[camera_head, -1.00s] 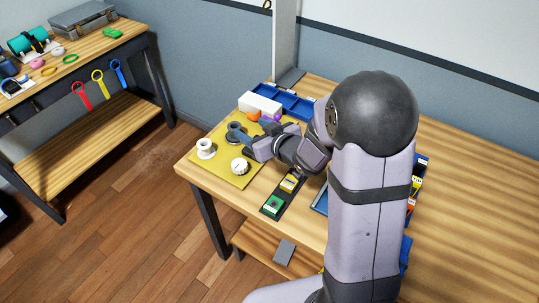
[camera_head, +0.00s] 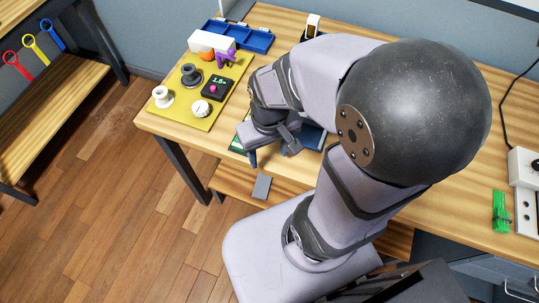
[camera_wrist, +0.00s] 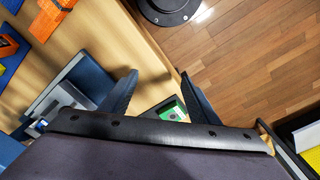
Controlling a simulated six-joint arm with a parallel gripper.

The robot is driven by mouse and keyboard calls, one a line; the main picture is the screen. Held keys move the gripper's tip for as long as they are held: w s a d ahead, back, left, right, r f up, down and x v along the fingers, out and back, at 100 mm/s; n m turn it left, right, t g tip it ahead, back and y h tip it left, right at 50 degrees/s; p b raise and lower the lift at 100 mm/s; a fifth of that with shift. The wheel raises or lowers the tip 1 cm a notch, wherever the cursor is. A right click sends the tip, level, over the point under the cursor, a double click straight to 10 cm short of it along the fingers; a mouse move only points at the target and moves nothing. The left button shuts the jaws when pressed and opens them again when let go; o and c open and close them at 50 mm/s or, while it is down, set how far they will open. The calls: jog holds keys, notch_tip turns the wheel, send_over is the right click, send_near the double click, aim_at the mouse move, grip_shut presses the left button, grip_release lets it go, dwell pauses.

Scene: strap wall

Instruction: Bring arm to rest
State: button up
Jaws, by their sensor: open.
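My gripper (camera_head: 272,150) is near the front edge of the wooden table (camera_head: 455,205), pointing down and to the left. In the wrist view its two fingers (camera_wrist: 158,88) are spread apart with nothing between them. A green-topped piece on a dark strip (camera_wrist: 168,108) shows just beyond the fingers; the arm hides most of it in the head view. My arm bends across the table and covers much of its middle.
Left of my gripper, a yellow mat (camera_head: 222,112) holds a white spool (camera_head: 162,96), a dark spool (camera_head: 191,75), a white dial (camera_head: 200,108) and a black display box (camera_head: 217,88). A blue tray (camera_head: 255,40) stands behind. A grey block (camera_head: 261,187) lies on the lower shelf.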

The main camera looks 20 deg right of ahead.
jog(key=shift+s+a, duration=0.2)
jog(key=shift+s, duration=0.45)
jog(key=shift+r+p, duration=0.4)
dwell(1.4)
